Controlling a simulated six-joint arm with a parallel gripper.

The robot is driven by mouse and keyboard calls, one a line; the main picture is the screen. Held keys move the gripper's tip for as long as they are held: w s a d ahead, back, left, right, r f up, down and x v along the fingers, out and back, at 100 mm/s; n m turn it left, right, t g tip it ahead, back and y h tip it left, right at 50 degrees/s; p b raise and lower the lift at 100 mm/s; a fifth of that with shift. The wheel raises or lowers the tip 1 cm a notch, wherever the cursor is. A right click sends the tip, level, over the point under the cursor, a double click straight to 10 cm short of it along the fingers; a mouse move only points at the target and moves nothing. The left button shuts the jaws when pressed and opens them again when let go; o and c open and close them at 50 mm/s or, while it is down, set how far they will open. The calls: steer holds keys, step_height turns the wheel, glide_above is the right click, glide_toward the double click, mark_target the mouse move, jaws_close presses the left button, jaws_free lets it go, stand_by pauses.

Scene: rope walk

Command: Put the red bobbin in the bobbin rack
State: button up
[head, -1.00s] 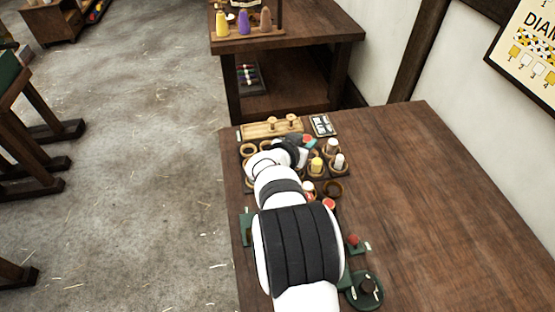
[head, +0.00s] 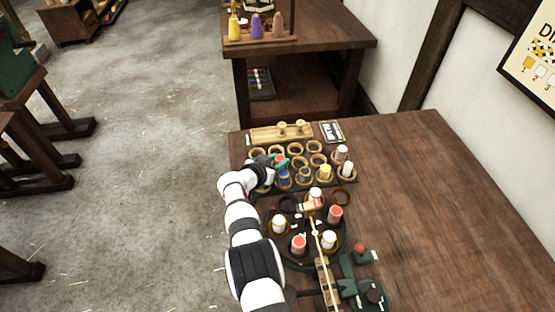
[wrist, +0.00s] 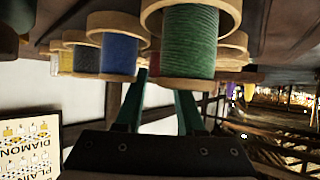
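A red-topped bobbin (head: 280,158) is at my gripper (head: 281,163) in the head view, over the left part of the bobbin rack (head: 351,180). The gripper's teal fingers look closed around it; whether its base touches a ring is hidden. Several rack rings look empty.
Yellow (head: 325,173) and white (head: 347,169) bobbins stand in the rack's right part. In front is a round braiding stand with several red and white bobbins (head: 335,214). A wooden peg block (head: 268,135) lies behind the rack. The table's right side is clear.

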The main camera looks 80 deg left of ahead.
steer(key=o, duration=0.4)
steer(key=shift+o, duration=0.2)
